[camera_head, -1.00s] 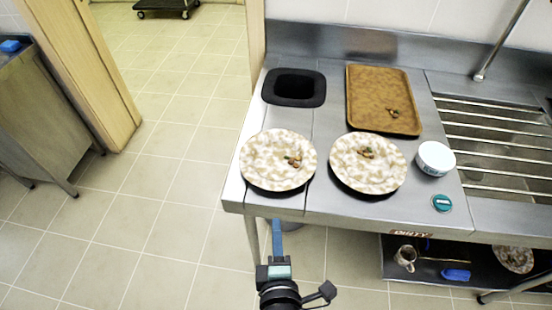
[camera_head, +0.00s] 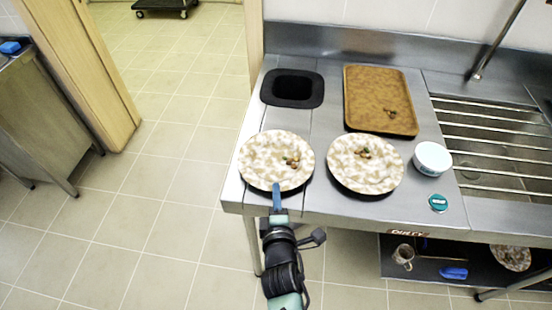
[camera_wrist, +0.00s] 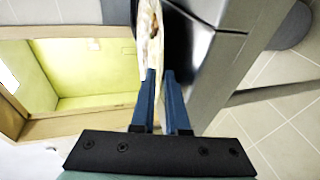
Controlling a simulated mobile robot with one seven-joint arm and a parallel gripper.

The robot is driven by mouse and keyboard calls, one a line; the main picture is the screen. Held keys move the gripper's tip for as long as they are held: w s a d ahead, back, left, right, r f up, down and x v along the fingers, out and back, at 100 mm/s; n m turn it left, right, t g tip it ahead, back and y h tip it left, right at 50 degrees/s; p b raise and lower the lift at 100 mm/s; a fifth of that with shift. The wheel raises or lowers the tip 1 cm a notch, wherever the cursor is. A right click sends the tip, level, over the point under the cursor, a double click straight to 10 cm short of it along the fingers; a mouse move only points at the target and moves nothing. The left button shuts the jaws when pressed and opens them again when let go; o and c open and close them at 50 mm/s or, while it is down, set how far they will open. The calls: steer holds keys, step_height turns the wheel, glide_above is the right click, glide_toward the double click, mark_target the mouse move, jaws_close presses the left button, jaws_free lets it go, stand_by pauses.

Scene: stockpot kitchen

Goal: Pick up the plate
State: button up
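Two round plates with a cream and brown pattern lie on the steel counter. The left plate (camera_head: 262,153) and the right plate (camera_head: 350,176) each carry a few food scraps. My gripper (camera_head: 277,190) is at the front rim of the left plate, its blue fingers pointing toward it. In the wrist view my gripper (camera_wrist: 161,78) has a narrow gap between its fingers. The plate (camera_wrist: 150,30) is seen edge-on there, with its rim at the gap between the fingertips. Firm contact on both sides is not clear.
A brown tray (camera_head: 378,92) with scraps lies behind the right plate. A black-rimmed opening (camera_head: 292,88) is behind the left plate. A white bowl (camera_head: 432,158) and a teal round item (camera_head: 438,203) are to the right. A lower shelf holds a mug (camera_head: 403,256).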

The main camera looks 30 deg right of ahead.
steer(key=shift+w+d+f, duration=0.2)
steer(key=shift+w, duration=0.3)
jaws_close()
steer(key=shift+r, duration=0.1)
stand_by(1.1)
step_height(320, 180, up, 10)
steer(key=p, duration=0.3)
stand_by(0.6)
